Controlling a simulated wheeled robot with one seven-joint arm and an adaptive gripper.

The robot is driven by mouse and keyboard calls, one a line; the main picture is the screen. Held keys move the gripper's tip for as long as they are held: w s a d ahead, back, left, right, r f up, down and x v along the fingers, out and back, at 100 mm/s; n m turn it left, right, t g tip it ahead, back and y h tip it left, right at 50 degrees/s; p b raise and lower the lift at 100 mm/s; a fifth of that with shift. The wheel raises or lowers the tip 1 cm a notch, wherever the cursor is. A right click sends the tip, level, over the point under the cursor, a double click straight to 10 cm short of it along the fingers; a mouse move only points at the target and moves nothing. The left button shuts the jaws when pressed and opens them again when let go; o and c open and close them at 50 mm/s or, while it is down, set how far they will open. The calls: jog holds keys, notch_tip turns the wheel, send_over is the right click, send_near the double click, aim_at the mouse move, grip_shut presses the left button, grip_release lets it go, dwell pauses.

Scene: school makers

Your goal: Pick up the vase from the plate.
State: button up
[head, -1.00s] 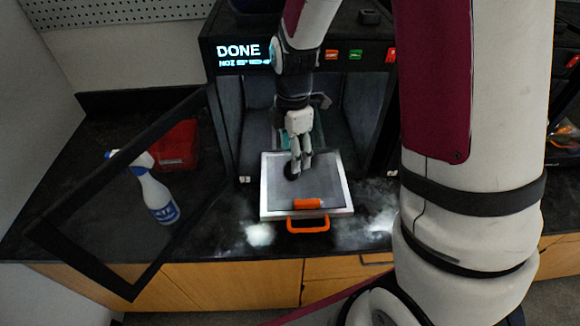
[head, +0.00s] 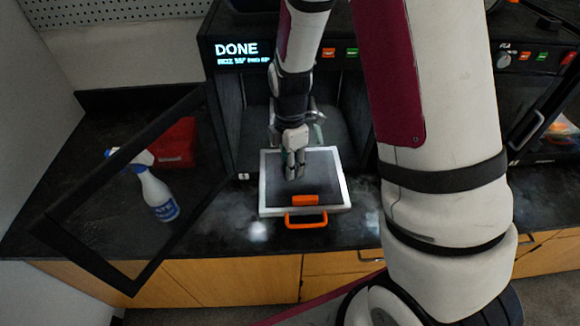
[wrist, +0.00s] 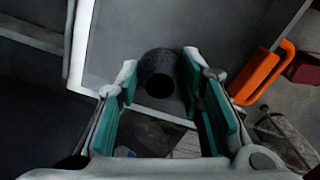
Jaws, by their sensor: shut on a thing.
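The vase (wrist: 160,72) is dark grey and round, with a dark opening facing the wrist camera. In the wrist view it sits between the teal-padded fingertips of my gripper (wrist: 160,80), which is shut on it. The plate (head: 325,178) is a dark square with a pale rim and an orange handle at its front, on the counter before the printer. In the head view my gripper (head: 295,172) points down over the plate's middle and mostly hides the vase. I cannot tell whether the vase still touches the plate.
The open black printer (head: 232,110) stands behind the plate, with its framed door (head: 212,205) swung out to the left. A spray bottle (head: 158,196) and a red bin (head: 176,143) show through the door. A second machine (head: 545,70) stands at right.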

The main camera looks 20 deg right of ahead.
jog(key=shift+r, duration=0.45)
notch_tip(320, 180, up, 3)
jog(key=shift+f, duration=0.1)
jog(key=s+d+r+p, duration=0.1)
jog(key=s+p, duration=0.3)
jog(key=s, duration=1.2)
jog(key=shift+r+p, duration=0.2)
jog(key=shift+p, duration=0.15)
